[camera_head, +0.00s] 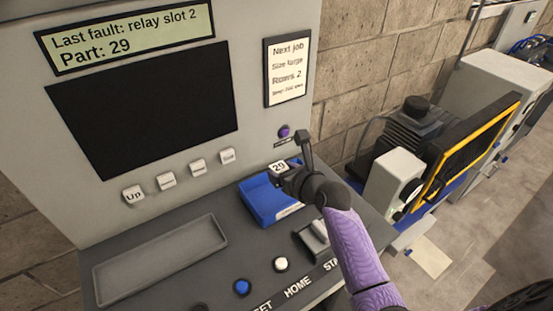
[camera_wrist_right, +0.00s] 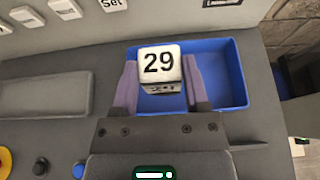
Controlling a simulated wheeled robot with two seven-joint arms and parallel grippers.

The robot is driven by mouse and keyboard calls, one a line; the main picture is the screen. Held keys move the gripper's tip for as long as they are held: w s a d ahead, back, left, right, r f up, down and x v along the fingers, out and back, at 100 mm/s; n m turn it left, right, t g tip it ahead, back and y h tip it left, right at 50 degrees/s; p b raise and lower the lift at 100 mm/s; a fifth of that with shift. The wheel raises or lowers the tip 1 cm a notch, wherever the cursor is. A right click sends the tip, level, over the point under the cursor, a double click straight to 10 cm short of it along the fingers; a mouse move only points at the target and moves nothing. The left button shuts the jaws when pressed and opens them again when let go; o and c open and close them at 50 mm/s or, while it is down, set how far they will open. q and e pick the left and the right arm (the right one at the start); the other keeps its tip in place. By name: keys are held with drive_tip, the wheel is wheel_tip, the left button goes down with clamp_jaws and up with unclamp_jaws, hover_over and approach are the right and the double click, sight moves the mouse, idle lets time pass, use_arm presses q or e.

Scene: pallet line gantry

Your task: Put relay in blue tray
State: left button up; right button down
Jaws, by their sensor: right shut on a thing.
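The relay (camera_wrist_right: 160,65) is a white block marked 29, and it also shows in the head view (camera_head: 279,167). My right gripper (camera_wrist_right: 162,85) is shut on it, with a purple finger on each side. The blue tray (camera_wrist_right: 222,75) lies behind and below the relay in the right wrist view. In the head view the blue tray (camera_head: 261,203) sits on the console ledge, partly covered by my right gripper (camera_head: 287,173). The relay is over the tray; I cannot tell whether it touches the tray floor. My left gripper is not in view.
A grey empty tray (camera_head: 160,262) is recessed in the console at left. Buttons and a lever (camera_head: 316,234) line the console's front. The display above reads relay slot 2, part 29. A purple knob (camera_head: 284,132) is on the panel. Machinery (camera_head: 420,140) stands at right.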

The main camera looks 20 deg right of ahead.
wheel_tip(320, 180, down, 10)
drive_tip(key=b, duration=0.5)
drive_tip(key=shift+a+f+b, duration=0.1)
drive_tip(key=shift+b, duration=0.2)
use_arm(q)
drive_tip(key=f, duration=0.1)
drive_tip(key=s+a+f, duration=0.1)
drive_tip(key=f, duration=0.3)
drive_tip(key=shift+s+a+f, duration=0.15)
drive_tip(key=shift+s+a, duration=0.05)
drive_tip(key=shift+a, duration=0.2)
use_arm(e)
drive_tip(key=shift+s, duration=0.1)
drive_tip(key=shift+c, duration=2)
unclamp_jaws()
drive_tip(key=shift+o, duration=1.3)
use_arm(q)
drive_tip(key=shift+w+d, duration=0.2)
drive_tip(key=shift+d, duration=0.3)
use_arm(e)
drive_tip(key=shift+o, duration=0.2)
